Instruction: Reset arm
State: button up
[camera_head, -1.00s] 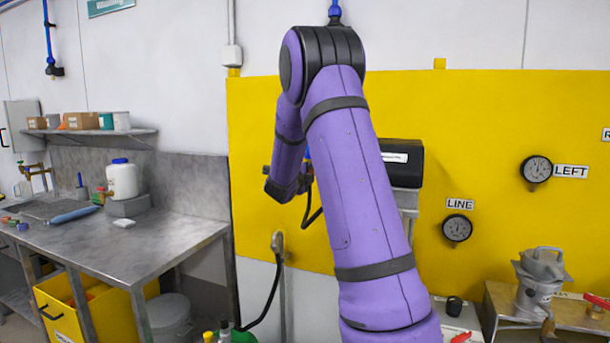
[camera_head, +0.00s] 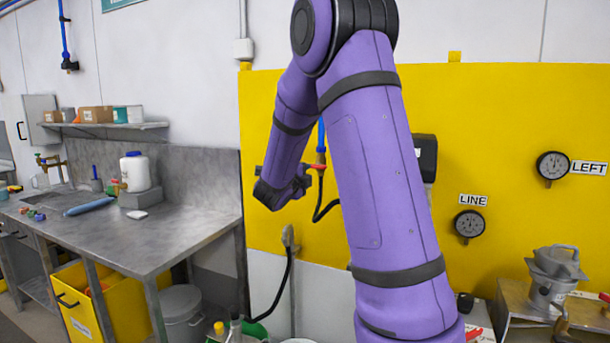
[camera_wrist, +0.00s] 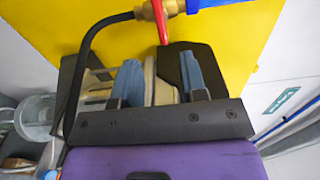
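My arm is raised in front of the yellow panel (camera_head: 500,120), its elbow at the top of the head view and its forearm folded down behind the upper arm. My gripper (camera_head: 303,181) shows small and dark in the head view, close to a red valve handle (camera_head: 317,167) on a blue pipe. In the wrist view, the two blue fingers of my gripper (camera_wrist: 164,82) stand apart. A pale and metallic shape shows behind them; I cannot tell what it is. The red handle (camera_wrist: 159,20) lies beyond the fingertips, and I see no contact with it.
A steel bench (camera_head: 160,235) with a white jar (camera_head: 135,172) stands at the left. A yellow bin (camera_head: 115,305) and a grey bucket (camera_head: 182,312) are below it. Gauges (camera_head: 552,166) and a lidded metal pot (camera_head: 553,285) are at the right. A black hose (camera_head: 285,285) hangs below the panel.

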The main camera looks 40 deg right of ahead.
dwell(0.4)
jog(key=s+a+r+n+t+y, duration=0.3)
jog(key=a+n+y, duration=0.4)
jog(key=a+n, duration=0.3)
jog(key=s+a+r+n+t+y, duration=0.2)
jog(key=a+r+n+t+y, duration=0.15)
jog(key=a+n+y, duration=0.6)
jog(key=s+a+f+n+g, duration=0.2)
jog(key=s+a+n+g, duration=0.2)
jog(key=s, duration=0.8)
jog(key=s+a+f+n+g, duration=0.2)
jog(key=s+a+n, duration=0.5)
jog(key=s, duration=0.6)
jog(key=shift+a+f+n+g, duration=0.25)
jog(key=shift+n+g, duration=0.1)
jog(key=shift+g, duration=0.5)
